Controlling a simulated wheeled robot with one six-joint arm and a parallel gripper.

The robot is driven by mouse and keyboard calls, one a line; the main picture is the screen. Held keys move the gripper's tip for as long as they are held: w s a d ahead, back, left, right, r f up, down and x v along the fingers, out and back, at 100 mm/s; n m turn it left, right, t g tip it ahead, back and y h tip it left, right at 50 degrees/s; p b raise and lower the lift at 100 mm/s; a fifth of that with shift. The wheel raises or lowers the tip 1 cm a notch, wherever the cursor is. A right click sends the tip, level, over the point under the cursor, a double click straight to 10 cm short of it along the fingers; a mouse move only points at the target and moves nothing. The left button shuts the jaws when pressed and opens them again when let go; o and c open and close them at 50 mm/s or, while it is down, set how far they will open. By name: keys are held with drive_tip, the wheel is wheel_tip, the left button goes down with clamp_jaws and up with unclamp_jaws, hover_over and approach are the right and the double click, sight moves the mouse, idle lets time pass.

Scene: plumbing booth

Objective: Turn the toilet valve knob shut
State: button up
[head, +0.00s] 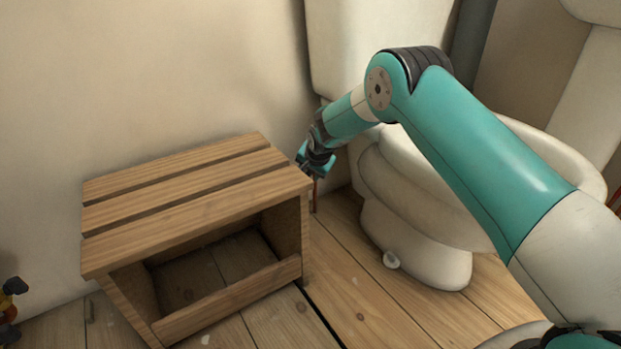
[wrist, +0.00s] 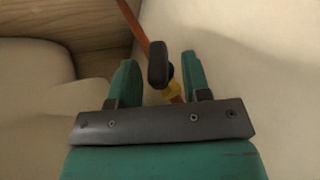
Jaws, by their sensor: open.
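The valve knob (wrist: 159,65) is a dark, elongated handle in the wrist view. It sits on a brass-coloured valve body (wrist: 171,90) on a copper pipe (wrist: 133,22). My gripper (wrist: 160,76) is open, with one teal finger to the left of the knob and one to its right. I cannot tell whether either finger touches it. In the head view my gripper (head: 314,163) is low between the wooden bench and the toilet (head: 420,235). The knob is hidden there; a short reddish length of pipe (head: 314,196) shows just below the gripper.
A slatted wooden bench (head: 190,195) with an open front stands close to the left of my gripper. The toilet bowl is close on the right, and the wall (head: 150,80) is behind. Bare plank floor (head: 365,300) lies in front.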

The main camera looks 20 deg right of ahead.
drive_tip(key=shift+w+f, duration=0.15)
drive_tip(key=shift+f, duration=0.1)
drive_tip(key=c, duration=0.7)
drive_tip(key=shift+d+r+t+y+p, duration=0.15)
drive_tip(key=shift+t+y+p, duration=0.3)
drive_tip(key=shift+p, duration=0.4)
drive_tip(key=shift+f+m+t+y+p, duration=0.2)
drive_tip(key=shift+m+t+y+p, duration=0.15)
drive_tip(key=shift+t+y, duration=0.15)
drive_tip(key=o, duration=0.7)
drive_tip(key=shift+s+r, duration=0.15)
drive_tip(key=shift+s, duration=0.05)
